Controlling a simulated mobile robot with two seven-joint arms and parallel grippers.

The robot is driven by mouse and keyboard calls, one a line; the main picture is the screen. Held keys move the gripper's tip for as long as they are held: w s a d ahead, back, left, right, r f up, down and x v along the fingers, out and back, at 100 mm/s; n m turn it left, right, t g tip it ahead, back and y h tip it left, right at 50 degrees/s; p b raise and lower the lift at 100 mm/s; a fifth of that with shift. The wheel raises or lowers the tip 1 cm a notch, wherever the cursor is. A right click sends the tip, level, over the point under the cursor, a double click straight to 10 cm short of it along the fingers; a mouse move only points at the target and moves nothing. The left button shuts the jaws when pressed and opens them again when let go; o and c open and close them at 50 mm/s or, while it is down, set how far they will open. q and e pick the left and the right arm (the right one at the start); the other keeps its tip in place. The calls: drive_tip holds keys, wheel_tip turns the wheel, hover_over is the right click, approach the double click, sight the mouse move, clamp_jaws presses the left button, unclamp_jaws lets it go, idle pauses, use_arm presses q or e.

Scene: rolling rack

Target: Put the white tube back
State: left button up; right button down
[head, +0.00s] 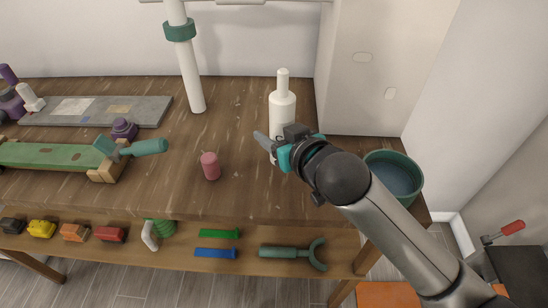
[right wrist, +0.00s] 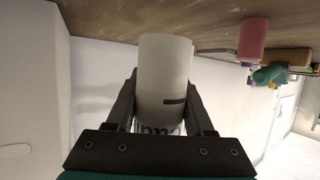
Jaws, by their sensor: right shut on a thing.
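The white tube (head: 282,104) is bottle-shaped, with a narrow neck and cap, and stands upright over the back right of the wooden table in the head view. My right gripper (head: 268,139) is shut around its lower body from the front right. In the right wrist view, the tube's plain round body (right wrist: 164,65) lies between the two black fingers of the gripper (right wrist: 160,78), with dark print partly hidden by the gripper. Whether its base touches the table cannot be told. My left gripper is not in view.
A pink cylinder (head: 210,166) stands left of the tube. A white post (head: 190,70) with a green collar rises behind. A teal bucket (head: 393,176) is at the right. Green and grey boards lie left. A lower shelf (head: 190,262) holds blocks and tools. Table space beside the pink cylinder is clear.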

wheel_tip(320, 180, down, 4)
drive_tip(key=shift+f+b, duration=0.25)
drive_tip(key=shift+b, duration=0.5)
drive_tip(key=shift+f, duration=0.4)
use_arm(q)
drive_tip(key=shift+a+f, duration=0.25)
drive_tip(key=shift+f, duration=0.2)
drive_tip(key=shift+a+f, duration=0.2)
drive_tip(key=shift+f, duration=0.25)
use_arm(e)
drive_tip(key=shift+r, duration=0.1)
drive_tip(key=shift+c, duration=1.4)
unclamp_jaws()
drive_tip(key=shift+f, duration=0.2)
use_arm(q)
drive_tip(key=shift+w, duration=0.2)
use_arm(e)
drive_tip(key=shift+r, duration=0.1)
